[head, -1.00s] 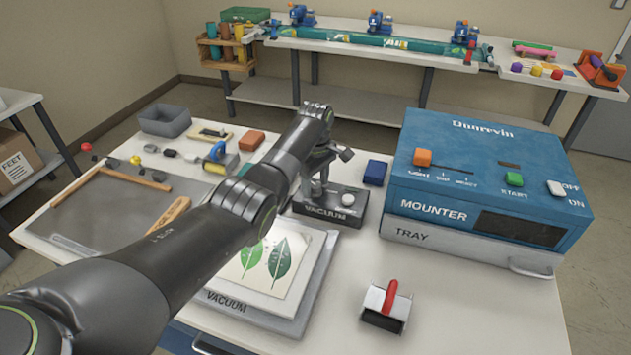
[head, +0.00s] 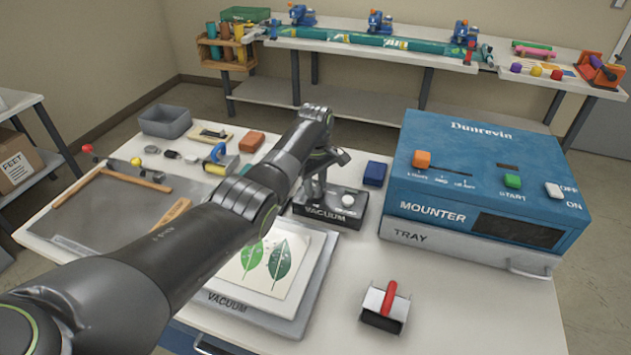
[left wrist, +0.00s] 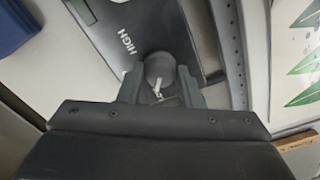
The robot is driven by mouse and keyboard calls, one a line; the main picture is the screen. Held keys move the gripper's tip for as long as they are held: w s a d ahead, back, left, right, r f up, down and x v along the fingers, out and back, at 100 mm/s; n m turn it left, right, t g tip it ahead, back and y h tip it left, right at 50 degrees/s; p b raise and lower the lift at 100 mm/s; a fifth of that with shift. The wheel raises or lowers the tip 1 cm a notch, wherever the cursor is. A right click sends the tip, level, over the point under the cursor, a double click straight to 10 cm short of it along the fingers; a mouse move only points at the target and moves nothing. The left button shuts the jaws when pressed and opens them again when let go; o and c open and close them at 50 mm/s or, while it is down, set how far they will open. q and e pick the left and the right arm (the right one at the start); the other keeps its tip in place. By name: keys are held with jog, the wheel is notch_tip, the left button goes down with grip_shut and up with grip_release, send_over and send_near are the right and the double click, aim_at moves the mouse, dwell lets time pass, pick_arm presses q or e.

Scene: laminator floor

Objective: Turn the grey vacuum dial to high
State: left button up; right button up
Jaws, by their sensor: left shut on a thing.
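The vacuum box (head: 334,217) is a dark box marked VACUUM in the middle of the bench, with a pale round knob (head: 348,200) on top. My left gripper (head: 316,195) reaches down onto its left part and hides the grey dial in the head view. In the left wrist view the grey dial (left wrist: 160,67) sits between the fingers of my left gripper (left wrist: 160,87), which is shut on it. The dial has a white pointer mark. The word HIGH (left wrist: 127,46) is printed beside the dial; I cannot tell whether the mark lines up with it. My right gripper is not in view.
A blue mounter (head: 487,175) with switches stands to the right. A small blue block (head: 375,173) lies between it and the vacuum box. In front are a leaf print (head: 268,262) on a vacuum plate and a red-handled tool (head: 386,303).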

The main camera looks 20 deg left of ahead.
pick_arm(q)
jog(key=m, duration=0.1)
jog(key=m+p, duration=0.1)
jog(key=shift+r+m, duration=0.2)
jog(key=shift+m, duration=0.1)
jog(key=m+p, duration=0.1)
jog(key=m, duration=0.1)
jog(key=shift+m, duration=0.3)
jog(key=m+p, duration=0.1)
jog(key=m, duration=0.1)
jog(key=shift+w+m, duration=0.1)
jog(key=shift+m, duration=0.3)
jog(key=m, duration=0.3)
jog(key=shift+m, duration=0.3)
jog(key=m, duration=0.5)
jog(key=shift+p, duration=0.35)
jog(key=m, duration=0.5)
jog(key=shift+m, duration=0.4)
jog(key=o, duration=1)
jog(key=shift+f, duration=0.15)
jog(key=shift+c, duration=0.2)
